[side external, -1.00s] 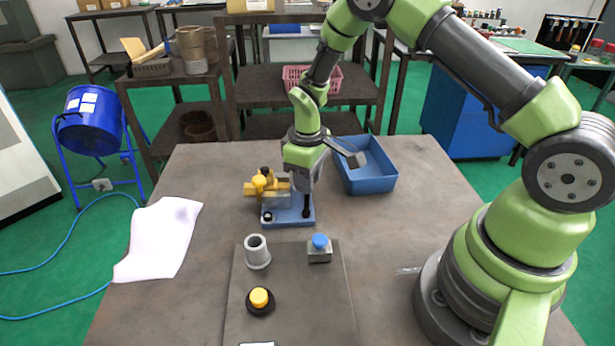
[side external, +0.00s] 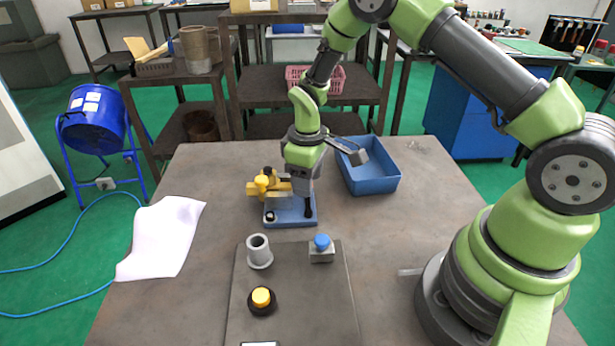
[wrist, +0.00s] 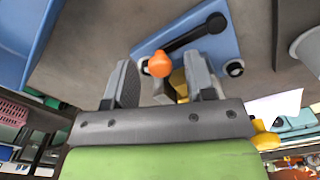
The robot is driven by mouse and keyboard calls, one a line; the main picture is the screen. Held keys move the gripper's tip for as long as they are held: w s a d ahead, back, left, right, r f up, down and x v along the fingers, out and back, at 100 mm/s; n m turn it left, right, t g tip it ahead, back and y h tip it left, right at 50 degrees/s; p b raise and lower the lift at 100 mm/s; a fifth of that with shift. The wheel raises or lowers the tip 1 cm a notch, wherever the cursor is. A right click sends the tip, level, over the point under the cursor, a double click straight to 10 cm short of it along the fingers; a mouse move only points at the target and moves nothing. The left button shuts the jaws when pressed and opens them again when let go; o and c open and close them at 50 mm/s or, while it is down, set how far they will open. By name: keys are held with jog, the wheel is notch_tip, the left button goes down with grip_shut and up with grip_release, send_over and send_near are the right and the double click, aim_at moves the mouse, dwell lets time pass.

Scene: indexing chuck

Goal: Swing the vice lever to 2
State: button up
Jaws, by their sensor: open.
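The vice (side external: 290,212) sits on a blue base plate, with yellow parts at its left side in the side view. In the wrist view its black lever (wrist: 193,35) runs across the blue plate from a round black end to an orange knob (wrist: 160,65). My gripper (side external: 304,186) points down over the vice. In the wrist view my open gripper (wrist: 160,80) has a finger on each side of the orange knob, with gaps visible. A small black-and-white round part (wrist: 235,68) sits at the plate's edge. I cannot read any position numbers.
An open blue bin (side external: 370,178) stands right of the vice. In front, a dark mat (side external: 290,300) carries a grey cylinder (side external: 259,251), a blue-topped block (side external: 321,249) and a yellow button (side external: 261,298). A white sheet (side external: 163,238) lies at left.

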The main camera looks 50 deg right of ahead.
notch_tip(320, 180, up, 10)
dwell(0.4)
jog(key=s+a+r+m+t, duration=0.1)
jog(key=s+r+m+t, duration=0.1)
jog(key=s+r, duration=0.35)
jog(key=s+a+r+m+t, duration=0.1)
jog(key=s+a+r+m, duration=0.1)
jog(key=r, duration=0.6)
jog(key=s+a+r+m+t+y, duration=0.1)
jog(key=s+r+m+t, duration=0.1)
jog(key=s, duration=0.4)
jog(key=s+a+r+m+t+y, duration=0.1)
jog(key=s+r+m+t, duration=0.1)
jog(key=s, duration=0.5)
jog(key=shift+s, duration=0.2)
